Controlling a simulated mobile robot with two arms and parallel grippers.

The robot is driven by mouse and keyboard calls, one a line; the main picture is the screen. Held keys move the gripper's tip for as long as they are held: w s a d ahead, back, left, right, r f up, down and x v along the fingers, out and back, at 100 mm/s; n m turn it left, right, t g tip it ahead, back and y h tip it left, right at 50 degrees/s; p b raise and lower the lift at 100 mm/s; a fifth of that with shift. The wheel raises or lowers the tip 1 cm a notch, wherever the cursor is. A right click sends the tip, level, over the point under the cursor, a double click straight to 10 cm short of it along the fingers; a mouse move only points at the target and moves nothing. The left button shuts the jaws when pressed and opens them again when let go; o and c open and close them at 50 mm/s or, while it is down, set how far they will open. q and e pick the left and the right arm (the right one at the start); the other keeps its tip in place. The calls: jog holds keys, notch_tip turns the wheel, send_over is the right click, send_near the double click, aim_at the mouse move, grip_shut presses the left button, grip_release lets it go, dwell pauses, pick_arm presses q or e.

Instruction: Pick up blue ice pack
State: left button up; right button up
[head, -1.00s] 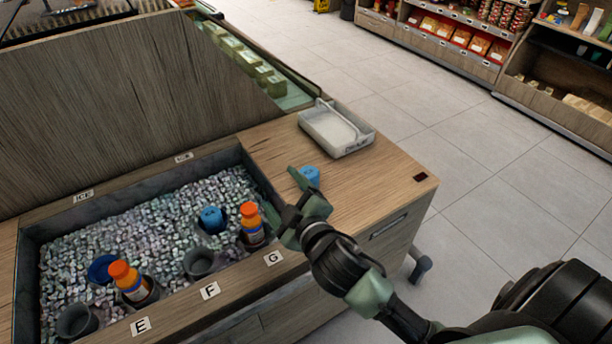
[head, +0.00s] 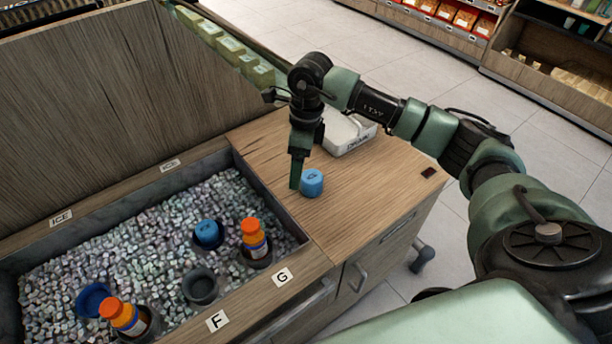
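A blue ice pack (head: 312,183), short and cylindrical, stands on the wooden counter (head: 350,205) to the right of the ice bin. My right gripper (head: 297,180) points down just left of it, with its green fingertip low by the pack's left side. I cannot tell whether they touch. The fingers line up in this view, so the opening between them is hidden. Two more blue round items are in the ice, one at the middle (head: 207,232) and one at the left (head: 92,298). My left gripper is out of view.
The bin of ice cubes (head: 130,215) holds orange-capped bottles (head: 253,235) (head: 122,315) and a dark empty cup (head: 201,286). A white tray (head: 352,138) stands behind the pack, partly hidden by my arm. The counter right of the pack is clear.

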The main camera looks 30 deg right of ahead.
aim_at(312, 176)
jog(key=d, duration=0.1)
jog(key=d+h, duration=0.1)
jog(key=d, duration=0.1)
jog(key=shift+d+r, duration=0.3)
jog(key=shift+d, duration=0.1)
notch_tip(312, 176, down, 7)
jog(key=shift+w+d+f+p, duration=0.1)
jog(key=shift+d+f+p, duration=0.05)
jog(key=shift+p, duration=0.45)
jog(key=c, duration=1.5)
jog(key=shift+c, duration=0.5)
